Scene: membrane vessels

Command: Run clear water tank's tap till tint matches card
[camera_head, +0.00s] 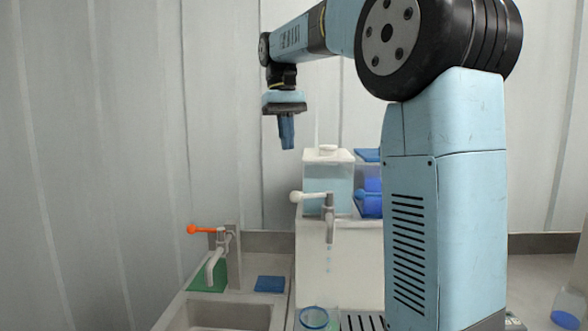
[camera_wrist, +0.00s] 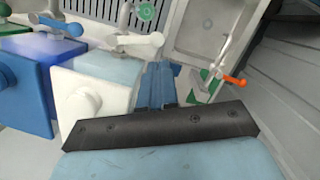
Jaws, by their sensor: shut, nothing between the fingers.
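The clear water tank (camera_head: 328,184) is a pale see-through box with a white lid, standing on a white stand. Its tap (camera_head: 330,220) has a white handle (camera_head: 308,197) pointing left; the handle also shows in the wrist view (camera_wrist: 138,43). Faint drops show below the spout. A glass vessel with a blue rim (camera_head: 314,318) stands below, cut by the frame's lower edge. My gripper (camera_head: 287,146) is shut and empty, pointing down above and left of the tank, apart from the tap. A blue square (camera_head: 270,284) lies by the sink; I cannot tell if it is the card.
A blue tank (camera_head: 369,195) stands right of the clear one, partly behind my arm; its blue handle (camera_wrist: 62,25) shows in the wrist view. A sink (camera_head: 222,313) with an orange-handled tap (camera_head: 205,229) is at left, with a green square (camera_head: 207,277) behind it. A dark slotted grate (camera_head: 362,321) lies right of the vessel.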

